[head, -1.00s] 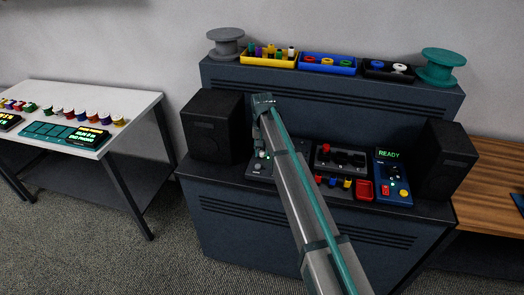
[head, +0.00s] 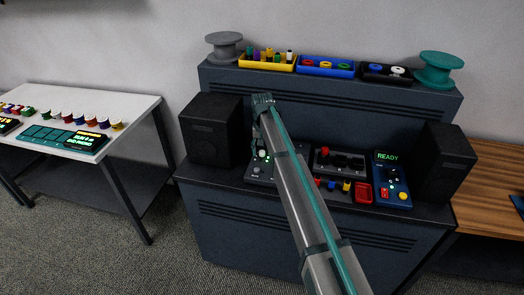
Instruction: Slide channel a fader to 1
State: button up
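A dark mixer panel (head: 257,171) lies on the desk's lower shelf, left of centre, with a few small knobs, one pale with a green glow beside it. My arm crosses in front and hides its right part. I cannot pick out the channel a fader or its setting at this size. My arm's wrist (head: 263,103) is above and behind the panel, in front of the desk's raised back.
Black speakers stand left (head: 211,130) and right (head: 444,160). Right of my arm are a grey box with a red-topped lever (head: 340,161) and a blue device reading READY (head: 391,180). Yellow (head: 268,62), blue (head: 326,67) and black (head: 387,73) bins sit on the upper shelf between spools.

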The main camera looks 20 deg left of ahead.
aim_at(262, 152)
notch_tip(262, 152, up, 12)
dwell(0.7)
jog(key=s+d+f+g+y, duration=0.15)
jog(key=s+d+f, duration=0.25)
jog(key=s+f, duration=0.5)
jog(key=s+d+f+y, duration=0.2)
jog(key=s+d+f, duration=0.2)
jog(key=s+f, duration=0.55)
jog(key=s+d+f+m+g+h+p, duration=0.1)
jog(key=s+d+f, duration=0.45)
jog(key=d, duration=0.25)
jog(key=s+d+f+m+g+p, duration=0.1)
jog(key=s+d+f, duration=0.3)
jog(key=d+f, duration=0.35)
jog(key=s+d+f+m+h+p, duration=0.1)
jog(key=s+d+f, duration=0.45)
jog(key=d, duration=0.35)
jog(key=s+d+f+g+p, duration=0.1)
jog(key=s+d+f, duration=0.1)
jog(key=s+d, duration=0.3)
jog(key=s+d+f+g+h, duration=0.1)
jog(key=s+d+f, duration=0.2)
jog(key=s, duration=0.8)
jog(key=s+d+f+m+g+p, duration=0.1)
jog(key=s+d+f, duration=0.1)
jog(key=s+d, duration=0.5)
jog(key=shift+s+f+p, duration=0.2)
jog(key=shift+s+p, duration=0.15)
jog(key=shift+s, duration=0.25)
